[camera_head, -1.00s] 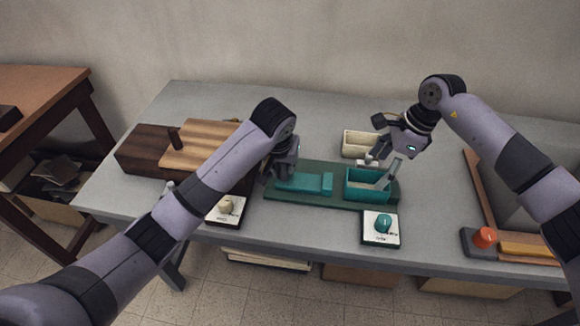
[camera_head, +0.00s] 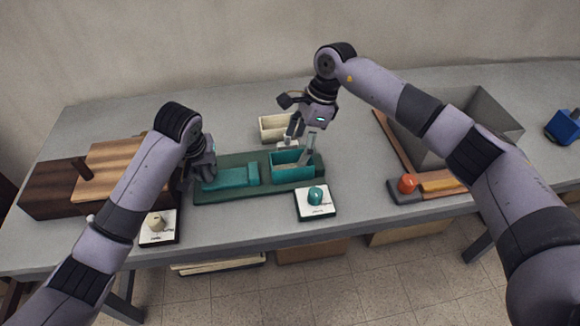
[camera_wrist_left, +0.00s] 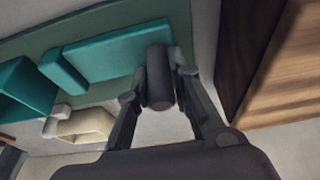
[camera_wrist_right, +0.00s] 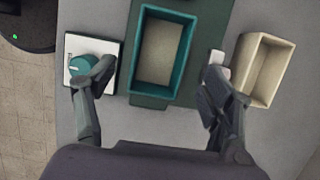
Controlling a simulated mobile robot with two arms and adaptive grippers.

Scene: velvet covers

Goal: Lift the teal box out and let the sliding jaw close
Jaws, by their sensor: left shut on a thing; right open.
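The teal box (camera_head: 292,170) is open-topped with a pale inside and stands at the right end of the dark green base (camera_head: 225,194). The teal sliding jaw (camera_head: 230,177) lies left of it, with a narrow gap between them. My left gripper (camera_head: 204,168) is shut on the jaw's dark round handle (camera_wrist_left: 160,80). My right gripper (camera_wrist_right: 155,72) is open above the teal box (camera_wrist_right: 150,95), one finger on each side. Its left finger overlaps the teal knob in the right wrist view, its right finger a small white block. I cannot tell whether the fingers touch anything.
A cream open box (camera_head: 271,128) stands behind the base. A teal knob on a white plate (camera_head: 315,200) and a cream knob plate (camera_head: 158,226) are in front. A wooden box (camera_head: 110,170) is left; a grey bin (camera_head: 480,110) and orange knob (camera_head: 408,183) are right.

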